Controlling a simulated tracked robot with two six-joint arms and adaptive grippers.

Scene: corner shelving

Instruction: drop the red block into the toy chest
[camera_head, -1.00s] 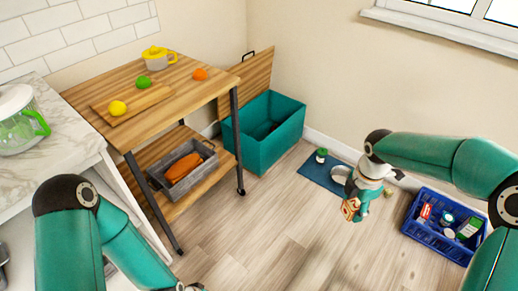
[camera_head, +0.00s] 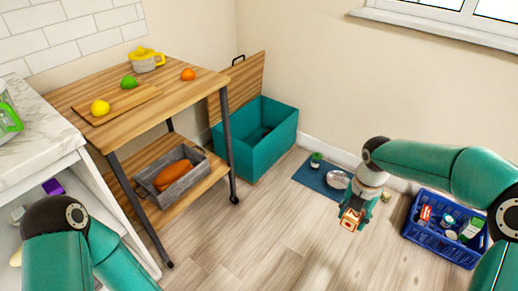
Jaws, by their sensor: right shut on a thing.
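The toy chest (camera_head: 272,152) is a teal box with its wooden lid raised, standing against the back wall right of the wooden cart. Its opening faces up and its inside is dark. My right gripper (camera_head: 352,218) is above the floor, right of and nearer than the chest, clear of it. It is shut on a small reddish thing, which I take for the red block (camera_head: 351,214); the fingers hide most of it. My left arm shows at the lower left, but its gripper is out of view.
The wooden cart (camera_head: 84,98) left of the chest carries fruit, a board and a pot, with a grey crate (camera_head: 172,186) below. A blue mat (camera_head: 313,178) with a bowl (camera_head: 338,180) and a blue basket (camera_head: 436,240) lie right. Floor between cart and gripper is clear.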

